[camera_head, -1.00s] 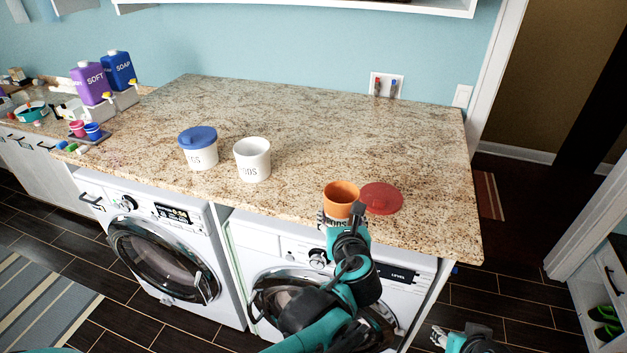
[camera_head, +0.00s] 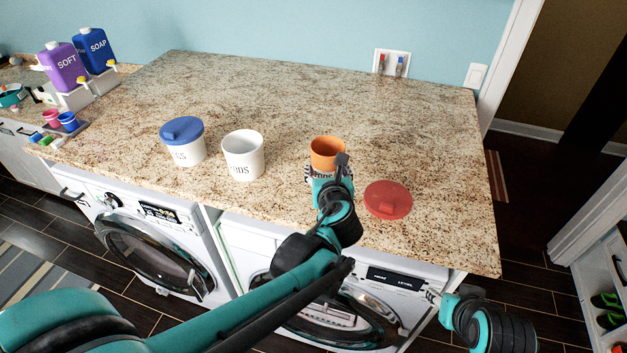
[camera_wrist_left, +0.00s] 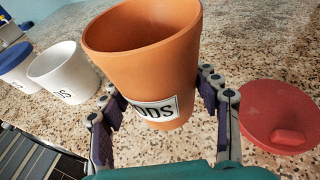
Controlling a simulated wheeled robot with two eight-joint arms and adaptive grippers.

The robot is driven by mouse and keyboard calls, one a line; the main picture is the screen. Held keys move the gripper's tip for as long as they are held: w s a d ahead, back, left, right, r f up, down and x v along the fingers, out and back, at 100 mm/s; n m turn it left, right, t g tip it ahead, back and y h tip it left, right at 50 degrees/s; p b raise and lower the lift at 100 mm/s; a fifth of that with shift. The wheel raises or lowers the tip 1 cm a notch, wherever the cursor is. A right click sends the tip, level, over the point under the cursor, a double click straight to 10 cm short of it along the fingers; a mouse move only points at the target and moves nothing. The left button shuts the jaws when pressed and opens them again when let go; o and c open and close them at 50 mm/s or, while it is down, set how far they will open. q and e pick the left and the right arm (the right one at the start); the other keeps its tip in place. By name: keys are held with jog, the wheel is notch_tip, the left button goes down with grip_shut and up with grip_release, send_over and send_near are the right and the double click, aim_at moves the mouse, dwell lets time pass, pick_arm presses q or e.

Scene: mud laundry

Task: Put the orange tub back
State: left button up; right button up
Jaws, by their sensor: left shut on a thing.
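The orange tub (camera_head: 327,148) is upright and open-topped near the counter's front. In the left wrist view the orange tub (camera_wrist_left: 145,55) has a white label ending in "DS". My left gripper (camera_head: 328,176) is shut around its sides; in the left wrist view its fingers (camera_wrist_left: 162,100) press on both sides. I cannot tell whether the tub's base touches the counter. A red lid (camera_head: 388,199) lies on the counter to the right of the tub, apart from it. My right gripper (camera_head: 431,295) is low in front of the right washer, too small to read.
An open white tub (camera_head: 243,158) and a white tub with a blue lid (camera_head: 183,150) stand to the left. Purple (camera_head: 63,67) and blue (camera_head: 92,47) bottles stand at the far left. The granite counter (camera_head: 270,95) is clear behind the tubs.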

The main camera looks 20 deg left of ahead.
pick_arm(q)
jog(key=w+a+f, duration=0.1)
jog(key=w+a, duration=0.1)
jog(key=w+a+f+b, duration=0.1)
jog(key=a+f, duration=0.1)
jog(key=shift+w+a+f, duration=0.2)
jog(key=shift+w+f, duration=0.1)
jog(key=shift+w, duration=0.1)
notch_tip(320, 180, down, 3)
jog(key=shift+f+b, duration=0.1)
jog(key=shift+b, duration=0.55)
jog(key=shift+f, duration=0.4)
jog(key=shift+s+r, duration=0.1)
jog(key=o, duration=1.2)
jog(key=shift+f, duration=0.2)
jog(key=shift+r, duration=0.15)
